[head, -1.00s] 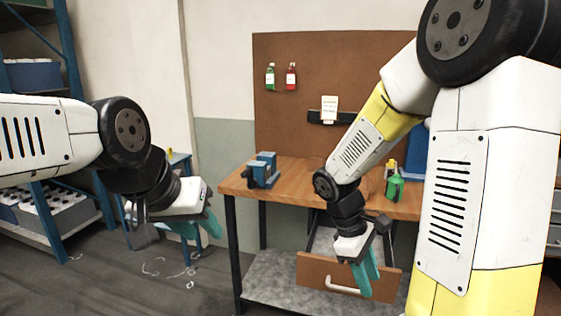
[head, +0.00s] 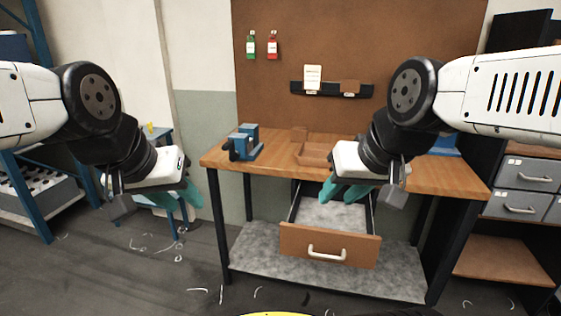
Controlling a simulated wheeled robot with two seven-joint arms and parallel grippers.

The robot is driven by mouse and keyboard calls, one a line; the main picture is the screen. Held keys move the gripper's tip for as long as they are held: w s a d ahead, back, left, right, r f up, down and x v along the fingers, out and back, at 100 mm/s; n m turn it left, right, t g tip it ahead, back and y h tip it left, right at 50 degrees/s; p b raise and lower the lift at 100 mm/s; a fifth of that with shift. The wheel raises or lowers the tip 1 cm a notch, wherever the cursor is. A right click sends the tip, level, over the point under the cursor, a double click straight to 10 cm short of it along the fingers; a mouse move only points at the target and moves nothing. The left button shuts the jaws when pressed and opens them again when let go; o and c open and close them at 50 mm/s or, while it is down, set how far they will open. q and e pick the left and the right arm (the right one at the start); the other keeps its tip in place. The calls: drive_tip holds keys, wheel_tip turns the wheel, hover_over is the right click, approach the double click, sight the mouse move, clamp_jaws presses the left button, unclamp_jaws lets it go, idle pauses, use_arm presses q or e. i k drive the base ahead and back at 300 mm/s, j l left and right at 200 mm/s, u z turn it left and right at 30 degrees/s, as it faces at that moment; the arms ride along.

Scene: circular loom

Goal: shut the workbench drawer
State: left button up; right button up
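The workbench (head: 240,166) stands in the middle with a wooden top. Its drawer (head: 301,238) is pulled out, with a brown front, a pale handle (head: 327,254) and a grey inside that looks empty where visible. My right gripper (head: 342,194) has two teal fingers, spread apart and empty. In the picture it overlaps the rear of the drawer opening, above and behind the drawer front; I cannot tell its exact height. My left gripper (head: 188,196) is off the bench's left side, its teal fingers apart and empty.
A blue vise (head: 245,143) and a wooden tray (head: 316,152) are on the benchtop. A grey drawer cabinet (head: 530,175) stands at the right and a blue shelf (head: 35,200) at the left. The floor before the drawer looks clear apart from scattered shavings.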

sight(356, 244)
drive_tip(key=i+l+z, duration=0.15)
drive_tip(key=z, duration=0.15)
drive_tip(key=i+z, duration=0.3)
drive_tip(key=l+u, duration=0.25)
drive_tip(key=l, duration=0.2)
drive_tip(key=k+l+u, duration=0.1)
drive_tip(key=l+u, duration=0.15)
drive_tip(key=l, duration=0.15)
drive_tip(key=i+l+u, duration=0.35)
drive_tip(key=l+u, duration=0.15)
drive_tip(key=l, duration=0.2)
